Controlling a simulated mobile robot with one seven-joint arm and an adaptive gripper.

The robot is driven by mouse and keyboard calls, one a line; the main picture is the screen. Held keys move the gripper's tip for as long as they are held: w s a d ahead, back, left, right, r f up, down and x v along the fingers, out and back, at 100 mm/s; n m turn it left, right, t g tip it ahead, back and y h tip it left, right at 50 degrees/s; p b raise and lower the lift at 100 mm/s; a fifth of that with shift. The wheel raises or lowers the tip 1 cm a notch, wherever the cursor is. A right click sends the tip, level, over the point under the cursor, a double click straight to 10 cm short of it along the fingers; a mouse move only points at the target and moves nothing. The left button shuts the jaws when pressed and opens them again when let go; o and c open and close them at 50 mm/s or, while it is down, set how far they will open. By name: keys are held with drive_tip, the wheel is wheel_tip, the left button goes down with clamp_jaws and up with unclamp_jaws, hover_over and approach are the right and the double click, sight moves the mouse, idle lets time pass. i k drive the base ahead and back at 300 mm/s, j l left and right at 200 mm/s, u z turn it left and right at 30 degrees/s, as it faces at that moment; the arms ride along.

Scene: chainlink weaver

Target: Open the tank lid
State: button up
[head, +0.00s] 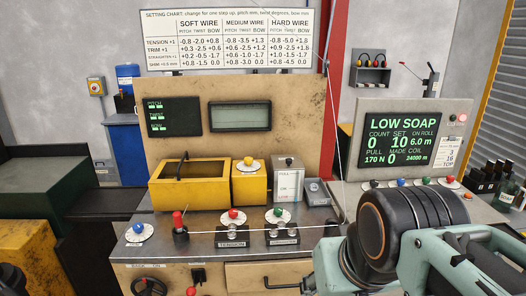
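A yellow tank-like box (188,197) stands on the left of the grey bench, against the tan panel. I cannot tell for sure whether this top is a shut lid or an opening. A smaller yellow box (249,187) with a yellow knob stands right beside it. My teal and black arm reaches in from the lower right, well apart from the tank. My gripper's fingers do not show.
Knobs and a red-topped lever (178,220) stand on the bench front, with a wire running across. A display (414,133) reads LOW SOAP. The space above the tank looks clear.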

sight(279, 162)
drive_tip(key=i+l, duration=0.15)
drive_tip(key=i, duration=0.35)
drive_tip(key=i+l, duration=0.15)
drive_tip(key=i, duration=0.35)
drive_tip(key=l+z, duration=0.15)
drive_tip(key=z, duration=1.75)
drive_tip(key=i+l+z, duration=0.1)
drive_tip(key=i+l, duration=0.3)
drive_tip(key=u, duration=2.05)
drive_tip(key=i+l, duration=0.05)
drive_tip(key=l, duration=0.05)
